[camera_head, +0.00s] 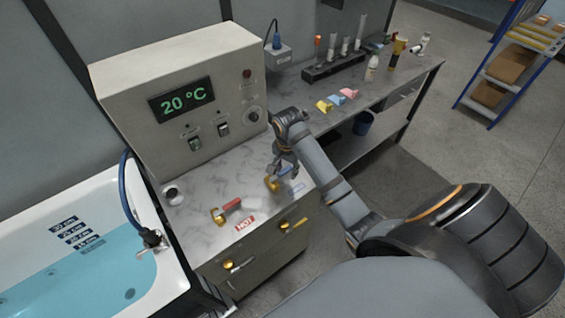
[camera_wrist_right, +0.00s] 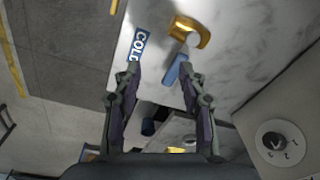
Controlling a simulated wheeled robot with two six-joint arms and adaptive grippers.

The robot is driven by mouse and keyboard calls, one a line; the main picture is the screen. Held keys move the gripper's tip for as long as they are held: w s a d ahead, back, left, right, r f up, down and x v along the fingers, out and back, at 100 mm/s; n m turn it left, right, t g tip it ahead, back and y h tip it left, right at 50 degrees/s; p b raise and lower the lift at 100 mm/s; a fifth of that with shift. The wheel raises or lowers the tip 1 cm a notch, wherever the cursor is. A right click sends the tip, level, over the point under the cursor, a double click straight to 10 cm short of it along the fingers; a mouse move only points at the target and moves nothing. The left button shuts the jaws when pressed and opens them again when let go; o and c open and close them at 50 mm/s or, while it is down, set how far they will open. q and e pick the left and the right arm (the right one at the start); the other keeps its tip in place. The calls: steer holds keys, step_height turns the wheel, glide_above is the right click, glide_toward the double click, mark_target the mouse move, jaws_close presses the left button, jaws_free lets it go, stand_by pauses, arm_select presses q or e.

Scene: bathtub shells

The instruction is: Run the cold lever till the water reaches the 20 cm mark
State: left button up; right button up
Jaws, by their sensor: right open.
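The cold lever shows in the right wrist view as a brass valve body (camera_wrist_right: 190,30) with a blue handle (camera_wrist_right: 177,70), beside a blue COLD label (camera_wrist_right: 139,45). My right gripper (camera_wrist_right: 160,75) is open, with the blue handle between its fingertips, close to the right one. In the head view the right gripper (camera_head: 284,168) is over the brass cold valve (camera_head: 272,184) and partly hides the handle. The bathtub (camera_head: 178,262) at the left holds blue water (camera_head: 100,275). Depth labels (camera_head: 77,242) run down its wall; the water lies around the lower ones, exact mark unclear. My left gripper is out of view.
The hot lever (camera_head: 230,205), red, stands left of the cold one, by a HOT label (camera_head: 245,223). A control box (camera_head: 180,80) reading 20 °C stands behind. Colored blocks (camera_head: 337,100) and a tube rack (camera_head: 335,65) sit further right on the bench. A blue hose (camera_head: 127,190) reaches the tub.

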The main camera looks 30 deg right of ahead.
mark_target(285, 170)
steer(key=w+d+r+m, duration=0.2)
steer(key=w+r+m, duration=0.2)
steer(key=r+m, duration=0.1)
steer(key=shift+g, duration=0.4)
step_height(285, 170, down, 9)
steer(key=b, duration=0.9)
steer(key=shift+w, duration=0.1)
steer(key=shift+f+p, duration=0.2)
steer(key=shift+p, duration=0.35)
steer(key=shift+f, duration=0.5)
jaws_close()
